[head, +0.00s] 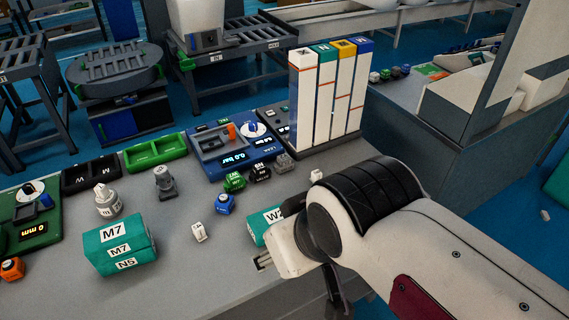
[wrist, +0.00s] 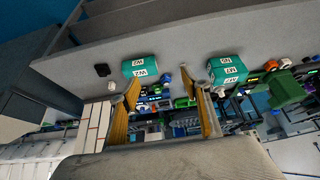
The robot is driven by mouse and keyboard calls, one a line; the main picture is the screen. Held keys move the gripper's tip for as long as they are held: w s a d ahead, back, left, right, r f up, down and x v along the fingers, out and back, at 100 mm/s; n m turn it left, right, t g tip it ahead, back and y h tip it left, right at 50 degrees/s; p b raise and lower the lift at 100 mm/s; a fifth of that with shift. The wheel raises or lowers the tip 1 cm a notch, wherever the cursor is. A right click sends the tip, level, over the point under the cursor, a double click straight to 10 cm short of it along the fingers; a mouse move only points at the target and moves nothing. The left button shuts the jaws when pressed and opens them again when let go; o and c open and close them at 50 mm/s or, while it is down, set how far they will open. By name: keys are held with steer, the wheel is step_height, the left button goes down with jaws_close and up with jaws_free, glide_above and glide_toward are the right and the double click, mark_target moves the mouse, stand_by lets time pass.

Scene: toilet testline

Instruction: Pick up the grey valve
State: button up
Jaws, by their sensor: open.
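The grey valve (head: 165,183) stands upright on the grey workbench in the head view, left of centre, between a green tray and the teal M7 box. A paler, whitish valve (head: 107,201) stands to its left. My gripper (wrist: 162,77) is open in the wrist view, with nothing between its yellowish finger pads. In the head view my wrist is over the bench's front edge, well right of the grey valve and apart from it. The fingers are mostly hidden there. I cannot pick out the grey valve with certainty in the wrist view.
The teal M7 box (head: 120,245) stands in front of the valves. Another teal box (head: 262,223) is partly hidden by my wrist. Small cubes lie between, including a white one (head: 199,232) and a blue one (head: 225,203). A blue gauge station (head: 212,163) and tall white binders stand behind.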

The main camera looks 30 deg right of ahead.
steer(key=t+h, duration=0.2)
steer(key=t, duration=0.4)
glide_above(286, 162)
steer(key=s+a, duration=0.3)
steer(key=s, duration=0.4)
step_height(286, 162, down, 13)
steer(key=shift+t+y, duration=0.8)
steer(key=shift+y, duration=0.1)
steer(key=d+f, duration=0.1)
steer(key=f, duration=0.2)
steer(key=w+d+f, duration=0.1)
steer(key=f, duration=0.3)
steer(key=w+d+f, duration=0.1)
steer(key=f, duration=0.3)
steer(key=shift+f, duration=0.4)
